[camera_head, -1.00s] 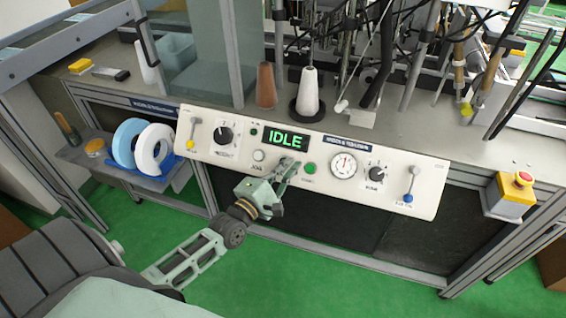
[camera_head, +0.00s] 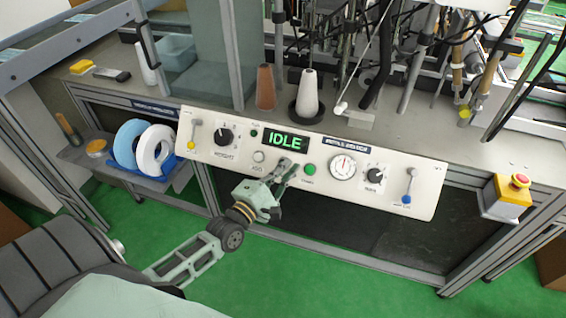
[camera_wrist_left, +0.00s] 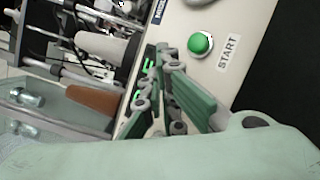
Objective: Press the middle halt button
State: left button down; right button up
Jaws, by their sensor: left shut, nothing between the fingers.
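The cream control panel (camera_head: 225,157) carries a lit green IDLE display (camera_head: 285,141). Below it are a white button (camera_head: 258,156) on the left and a green button (camera_head: 309,169) on the right. My left gripper (camera_head: 285,166) is shut and empty, its fingertips at the panel between these two buttons. It covers that stretch, so no middle halt button shows, and I cannot tell whether the tips touch the panel. In the left wrist view the green button (camera_wrist_left: 201,43) is labelled START and lies beside the shut fingers (camera_wrist_left: 165,85). My right gripper is out of view.
A round gauge (camera_head: 342,166), knobs and two levers share the panel. A red mushroom button (camera_head: 520,181) sits on a yellow box at the right. Yarn cones (camera_head: 308,93) stand behind the panel.

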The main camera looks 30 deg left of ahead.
pick_arm(q)
jog(key=s+r+p, duration=0.1)
jog(key=s+p, duration=0.1)
jog(key=s+d+r+p, duration=0.1)
jog(key=r+p, duration=0.1)
jog(key=shift+s+r, duration=0.15)
jog(key=shift+s, duration=0.2)
dwell(0.7)
